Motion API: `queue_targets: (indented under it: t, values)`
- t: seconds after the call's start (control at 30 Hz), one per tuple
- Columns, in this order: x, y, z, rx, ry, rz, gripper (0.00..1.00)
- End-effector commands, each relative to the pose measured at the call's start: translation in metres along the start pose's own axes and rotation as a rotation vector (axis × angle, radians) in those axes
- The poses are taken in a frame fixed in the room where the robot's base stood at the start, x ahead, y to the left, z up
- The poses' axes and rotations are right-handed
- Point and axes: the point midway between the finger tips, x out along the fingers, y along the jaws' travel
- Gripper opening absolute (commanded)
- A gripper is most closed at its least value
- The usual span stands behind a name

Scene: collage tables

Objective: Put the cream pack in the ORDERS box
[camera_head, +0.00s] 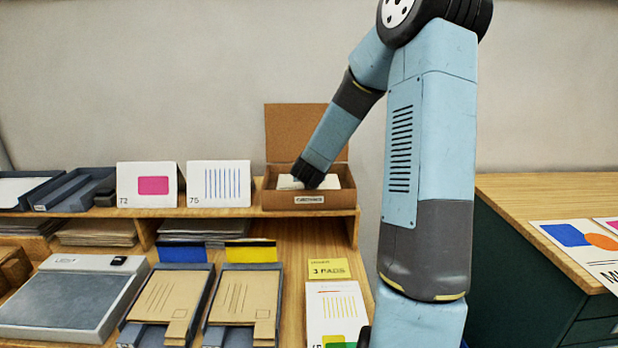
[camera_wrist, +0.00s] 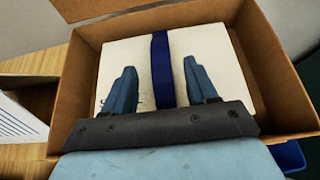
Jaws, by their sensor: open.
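The cream pack (camera_wrist: 140,58), with a dark blue band around its middle, lies flat inside an open brown cardboard box (camera_head: 270,197). The box has its lid raised at the back and a small label on its front, too small to read surely. My gripper (camera_wrist: 160,85) is open over the pack, with one finger on each side of the blue band. The fingers look apart from the band; I cannot tell whether they touch the pack. In the head view my gripper (camera_head: 307,176) reaches down into the box and hides part of the pack (camera_head: 289,182).
The box stands on a raised wooden shelf (camera_head: 240,212) beside cards marked 75 (camera_head: 219,183) and 72 (camera_head: 148,184). Grey trays (camera_head: 65,190) are at the left. Below are brown envelopes on clipboards (camera_head: 243,300) and a yellow note (camera_head: 329,268). A green cabinet with a wooden top (camera_head: 545,190) stands right.

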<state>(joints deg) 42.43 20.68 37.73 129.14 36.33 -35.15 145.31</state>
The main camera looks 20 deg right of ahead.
Motion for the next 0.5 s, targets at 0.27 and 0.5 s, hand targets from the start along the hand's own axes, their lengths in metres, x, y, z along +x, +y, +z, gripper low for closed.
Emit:
queue_targets:
  t: [0.27, 0.5]
  values:
    - [-0.038, -0.001, 0.000, -0.001, -0.001, -0.002, 0.57]
    - [-0.064, 0.000, 0.001, -0.001, -0.002, -0.001, 0.57]
